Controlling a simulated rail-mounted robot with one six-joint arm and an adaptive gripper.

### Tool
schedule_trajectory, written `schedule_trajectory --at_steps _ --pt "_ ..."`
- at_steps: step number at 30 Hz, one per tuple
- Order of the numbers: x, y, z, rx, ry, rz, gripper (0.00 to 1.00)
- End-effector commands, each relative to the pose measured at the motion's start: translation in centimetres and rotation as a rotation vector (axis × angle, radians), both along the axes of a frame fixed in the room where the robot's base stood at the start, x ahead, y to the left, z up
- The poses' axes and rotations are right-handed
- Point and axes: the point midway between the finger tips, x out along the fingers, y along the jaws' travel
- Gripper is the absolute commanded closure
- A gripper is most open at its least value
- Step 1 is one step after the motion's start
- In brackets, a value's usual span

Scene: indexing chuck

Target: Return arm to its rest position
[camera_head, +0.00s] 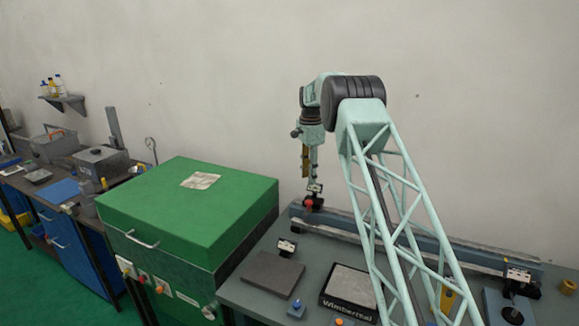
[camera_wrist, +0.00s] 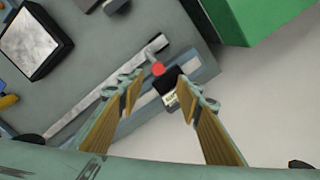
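My arm, a pale green lattice, rises from the lower right of the head view and bends down at a black joint. My gripper (camera_head: 309,172) hangs above the left end of a long rail (camera_head: 400,240), pointing down. In the wrist view its two tan-padded fingers (camera_wrist: 158,98) stand apart, with nothing seen held between them. Beyond the fingertips lies a black block (camera_wrist: 172,84) with a red knob (camera_wrist: 158,69) on the rail. The red part (camera_head: 313,203) also shows in the head view just under the gripper; the exact gap is hard to tell.
A green-topped cabinet (camera_head: 190,215) stands left of the grey bench. A black fixture (camera_head: 517,277) sits at the rail's right end.

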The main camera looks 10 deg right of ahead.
Motion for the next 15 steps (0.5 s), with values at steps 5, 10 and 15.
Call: schedule_trajectory --at_steps 5,10,15 --pt "-0.4 0.2 0.9 0.000 -0.005 0.014 0.68" --pt "-1.3 0.5 2.8 -0.001 -0.012 0.046 0.68" --pt "-2.7 1.0 5.2 -0.004 -0.024 0.093 0.68"
